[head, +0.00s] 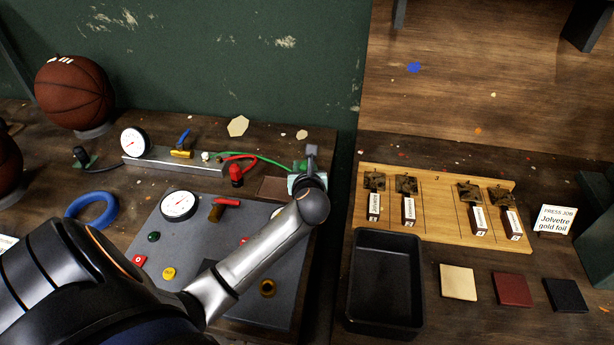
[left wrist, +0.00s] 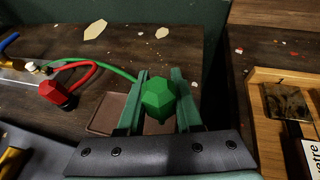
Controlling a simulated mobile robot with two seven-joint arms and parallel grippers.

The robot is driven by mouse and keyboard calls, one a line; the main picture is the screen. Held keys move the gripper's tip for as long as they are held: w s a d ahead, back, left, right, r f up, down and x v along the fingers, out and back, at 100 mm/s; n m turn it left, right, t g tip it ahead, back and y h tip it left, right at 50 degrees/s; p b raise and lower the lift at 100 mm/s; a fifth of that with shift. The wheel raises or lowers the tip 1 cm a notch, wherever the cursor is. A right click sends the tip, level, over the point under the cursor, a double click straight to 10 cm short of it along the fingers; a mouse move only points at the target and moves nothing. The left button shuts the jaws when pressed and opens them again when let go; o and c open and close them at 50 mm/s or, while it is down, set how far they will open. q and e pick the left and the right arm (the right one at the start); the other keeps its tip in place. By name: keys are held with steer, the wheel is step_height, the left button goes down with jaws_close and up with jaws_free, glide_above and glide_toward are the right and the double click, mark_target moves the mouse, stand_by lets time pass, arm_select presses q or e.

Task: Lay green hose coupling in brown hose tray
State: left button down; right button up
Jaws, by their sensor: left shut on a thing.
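The green hose coupling (left wrist: 157,98) is a faceted piece between the two green fingers of my left gripper (left wrist: 160,92), which is shut on it. A green hose (left wrist: 110,70) runs to it from the left. The brown hose tray (left wrist: 108,112) is a shallow square tray, partly hidden behind my fingers; the coupling appears above its right part, but I cannot tell the height. In the head view the tray (head: 272,188) lies just left of my left gripper (head: 304,172), mostly covered by it. My right gripper is not in view.
A red coupling (head: 236,175) on a red hose stands left of the tray. A grey panel (head: 205,255) with a gauge, buttons and valves lies in front. A black bin (head: 385,280) and a wooden rack (head: 440,205) of stamps stand right, across a gap.

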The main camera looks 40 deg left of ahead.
arm_select(q)
steer(key=shift+w+f, duration=0.45)
steer(key=shift+f, duration=0.1)
steer(key=shift+w+f+b, duration=0.1)
steer(key=shift+f+b, duration=0.3)
steer(key=shift+f, duration=1.25)
steer(key=shift+f, duration=0.15)
steer(key=c, duration=0.6)
jaws_free()
steer(key=p+v, duration=0.1)
steer(key=v, duration=1.1)
